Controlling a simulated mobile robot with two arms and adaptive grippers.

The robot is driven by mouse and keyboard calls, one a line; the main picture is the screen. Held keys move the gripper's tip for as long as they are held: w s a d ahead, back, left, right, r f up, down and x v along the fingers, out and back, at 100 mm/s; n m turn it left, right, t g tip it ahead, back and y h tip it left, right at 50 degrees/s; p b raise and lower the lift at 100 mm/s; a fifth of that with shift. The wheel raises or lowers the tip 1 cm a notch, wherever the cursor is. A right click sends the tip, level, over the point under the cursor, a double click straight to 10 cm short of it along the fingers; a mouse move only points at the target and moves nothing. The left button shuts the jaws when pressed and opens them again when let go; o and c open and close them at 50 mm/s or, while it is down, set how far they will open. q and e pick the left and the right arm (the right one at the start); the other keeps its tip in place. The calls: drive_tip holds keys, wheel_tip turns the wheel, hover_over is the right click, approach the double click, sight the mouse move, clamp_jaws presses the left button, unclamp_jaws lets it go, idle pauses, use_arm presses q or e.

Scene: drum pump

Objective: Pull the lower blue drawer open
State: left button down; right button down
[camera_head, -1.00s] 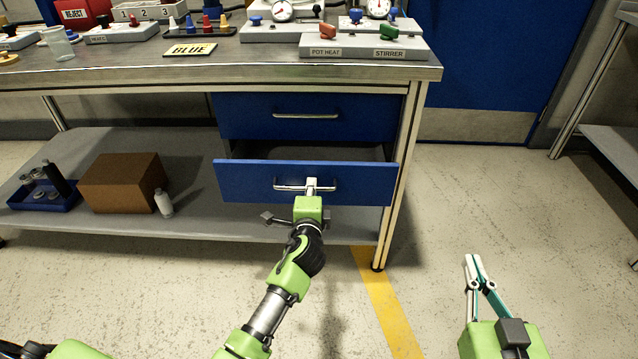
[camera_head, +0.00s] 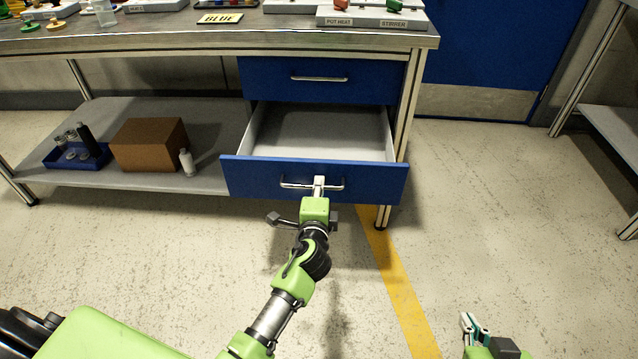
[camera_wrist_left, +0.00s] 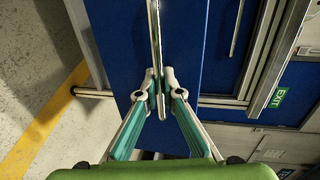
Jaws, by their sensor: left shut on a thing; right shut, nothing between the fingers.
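The lower blue drawer (camera_head: 255,180) stands pulled out from under the bench, and its pale inside (camera_head: 325,132) shows and looks empty. My left gripper (camera_head: 319,184) is shut on the metal bar handle (camera_head: 296,183) at the middle of the drawer's front. In the left wrist view the fingers of my left gripper (camera_wrist_left: 155,90) close around the handle (camera_wrist_left: 155,40) against the blue front. My right gripper (camera_head: 474,325) is shut and empty, low at the right, above the floor and away from the drawer.
The upper blue drawer (camera_head: 300,88) is closed. On the lower shelf (camera_head: 217,176) to the left are a brown box (camera_head: 150,144), a white bottle (camera_head: 187,162) and a blue tray (camera_head: 90,163). The floor around a yellow stripe (camera_head: 395,275) is clear.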

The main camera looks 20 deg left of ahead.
use_arm(q)
drive_tip(key=shift+s, duration=0.1)
drive_tip(key=c, duration=2.5)
unclamp_jaws()
drive_tip(key=shift+d, duration=0.1)
drive_tip(key=v, duration=1.2)
